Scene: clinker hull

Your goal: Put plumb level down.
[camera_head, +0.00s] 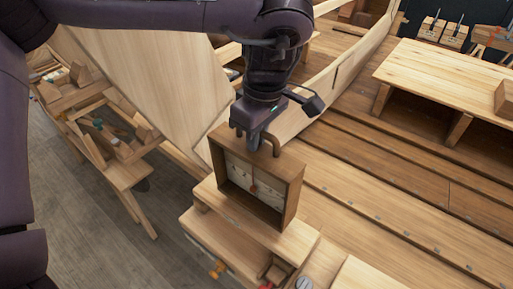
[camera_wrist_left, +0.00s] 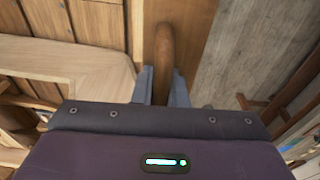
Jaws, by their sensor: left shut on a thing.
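The plumb level (camera_head: 254,184) is a wooden box frame with a pale face and a small red bob inside. It stands upright at the top of a wooden stand; I cannot tell whether its base touches the wood below. My left gripper (camera_head: 256,147) comes down from above and is shut on the top of the plumb level. In the left wrist view the gripper's grey fingers (camera_wrist_left: 162,88) close on either side of a rounded brown wooden handle (camera_wrist_left: 164,50). The right gripper is not in view.
The boat hull's planking (camera_head: 140,75) rises behind on the left. A pale bench (camera_head: 450,75) stands at the upper right. A low trestle (camera_head: 122,173) with tools is at the left.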

